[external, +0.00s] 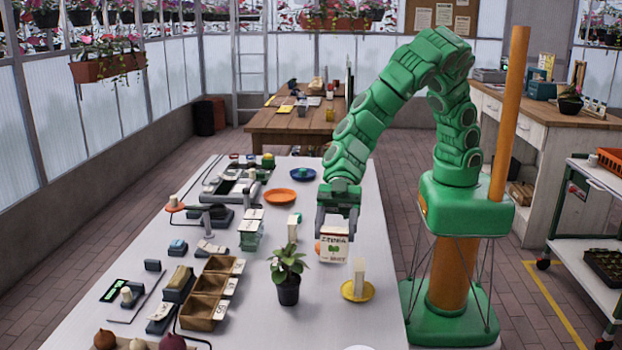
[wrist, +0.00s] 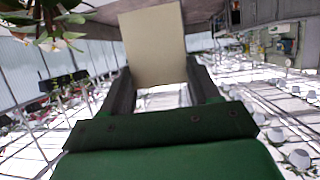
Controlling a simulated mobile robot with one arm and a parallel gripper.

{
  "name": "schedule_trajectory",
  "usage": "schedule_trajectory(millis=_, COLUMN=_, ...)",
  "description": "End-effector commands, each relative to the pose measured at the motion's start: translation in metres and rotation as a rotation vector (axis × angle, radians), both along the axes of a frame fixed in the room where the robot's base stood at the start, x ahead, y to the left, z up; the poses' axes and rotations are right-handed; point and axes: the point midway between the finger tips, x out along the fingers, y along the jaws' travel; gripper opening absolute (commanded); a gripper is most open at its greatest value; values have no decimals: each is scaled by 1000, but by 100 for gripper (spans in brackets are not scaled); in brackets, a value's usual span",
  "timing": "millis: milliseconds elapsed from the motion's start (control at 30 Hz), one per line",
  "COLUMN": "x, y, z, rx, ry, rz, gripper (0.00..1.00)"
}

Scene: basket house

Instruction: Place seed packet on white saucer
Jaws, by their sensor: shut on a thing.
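My gripper (external: 338,216) is shut on a white seed packet (external: 334,249) with dark lettering and a green leaf picture. The packet hangs upright below the fingers, above the right part of the long table. In the wrist view the packet's plain beige back (wrist: 152,45) shows between the two fingers. A white rim (external: 358,348), perhaps the white saucer, shows at the bottom edge of the external view. Most of it is cut off, and it lies nearer the camera than my gripper.
A potted plant (external: 288,273) stands left of the packet. A yellow saucer (external: 347,293) with an upright pale item (external: 359,275) is just below right. Orange (external: 280,197) and blue (external: 303,174) saucers lie farther back. Wooden boxes (external: 200,309) and several small items crowd the left.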

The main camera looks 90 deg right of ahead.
Motion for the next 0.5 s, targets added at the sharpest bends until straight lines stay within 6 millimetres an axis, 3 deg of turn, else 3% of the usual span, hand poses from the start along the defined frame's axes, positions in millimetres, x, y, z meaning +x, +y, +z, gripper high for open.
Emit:
schedule_trajectory(millis=267, x=-28, y=7, z=5, rx=0, ry=-1, rz=19, gripper=32)
schedule_trajectory(millis=500, x=-83, y=27, z=8, rx=-2, ry=2, rz=50, gripper=32)
